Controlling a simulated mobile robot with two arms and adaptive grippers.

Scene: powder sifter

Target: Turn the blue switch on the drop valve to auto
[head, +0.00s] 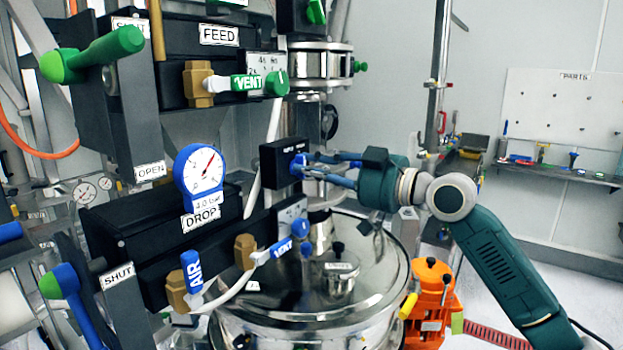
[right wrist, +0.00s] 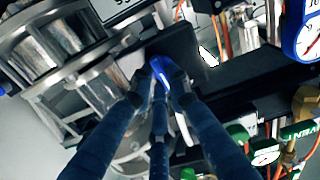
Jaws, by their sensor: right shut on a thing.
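The drop valve (head: 110,218) is a black actuator body with a "DROP" label and a blue-rimmed gauge (head: 199,178) above it. A small black switch box (head: 272,168) stands at its far right end. The blue switch (right wrist: 158,66) is on the face of this box and is mostly covered by my fingers. My right gripper (head: 304,164) reaches in from the right and is shut on the blue switch. In the right wrist view the fingers (right wrist: 168,80) close around it against the black box (right wrist: 192,48). The switch's setting is too small to read. My left gripper is not in view.
The feed valve with a green VENT handle (head: 252,84) sits above. Blue AIR (head: 192,270) and VENT (head: 281,248) handles are below the box. A shiny round vessel lid (head: 375,285) lies under my right arm. An orange device (head: 432,290) stands right of it.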

